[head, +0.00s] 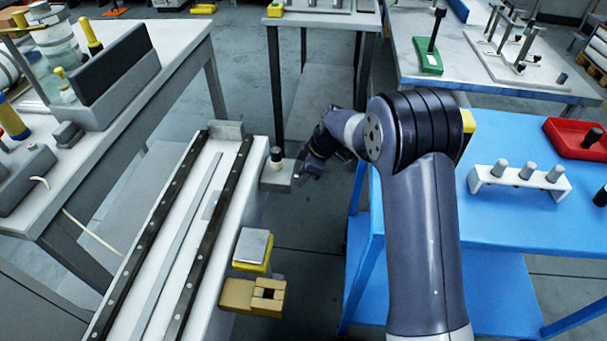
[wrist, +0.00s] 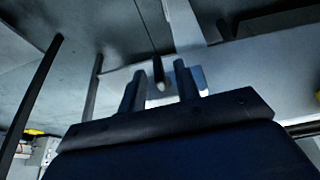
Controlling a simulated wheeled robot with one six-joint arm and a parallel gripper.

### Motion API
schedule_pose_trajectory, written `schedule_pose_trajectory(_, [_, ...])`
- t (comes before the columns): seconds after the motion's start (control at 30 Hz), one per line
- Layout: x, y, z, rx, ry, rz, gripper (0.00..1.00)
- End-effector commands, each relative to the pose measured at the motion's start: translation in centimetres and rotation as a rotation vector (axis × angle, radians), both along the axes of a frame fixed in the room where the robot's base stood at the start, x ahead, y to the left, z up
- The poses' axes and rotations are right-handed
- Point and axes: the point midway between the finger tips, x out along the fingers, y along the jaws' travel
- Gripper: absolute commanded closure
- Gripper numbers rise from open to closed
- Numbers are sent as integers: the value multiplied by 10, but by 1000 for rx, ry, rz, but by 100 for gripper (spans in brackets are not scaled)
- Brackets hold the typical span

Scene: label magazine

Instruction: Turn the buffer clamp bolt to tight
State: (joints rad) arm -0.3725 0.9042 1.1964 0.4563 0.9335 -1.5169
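The buffer clamp bolt (head: 276,155) appears as a short upright dark stub with a pale collar. It stands on a small grey block (head: 277,176) at the right side of the white rail bed. My gripper (head: 306,168) is just right of this block, low beside the rail bed, and looks small and dark there. In the wrist view my gripper (wrist: 160,67) has its two fingers apart. A small dark stub with a pale end (wrist: 159,76) shows in the gap, apart from both fingers. It may be the bolt; its depth is unclear.
The white rail bed (head: 170,215) with dark rails runs along the left. A yellow block with a grey top (head: 253,248) and a tan block (head: 252,296) jut from its right side. A blue table (head: 500,225) stands close on the right of my arm.

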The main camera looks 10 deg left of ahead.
Motion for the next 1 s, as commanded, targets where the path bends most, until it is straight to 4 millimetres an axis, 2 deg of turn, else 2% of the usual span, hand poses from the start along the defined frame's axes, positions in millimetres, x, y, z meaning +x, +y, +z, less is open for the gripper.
schedule_pose_trajectory(0.3, [0, 1, -2, 0, 0, 0, 69])
schedule_pose_trajectory(0.67, [0, 1, -2, 0, 0, 0, 99])
schedule_pose_trajectory(1.0, [0, 1, -2, -1, 14, -1, 100])
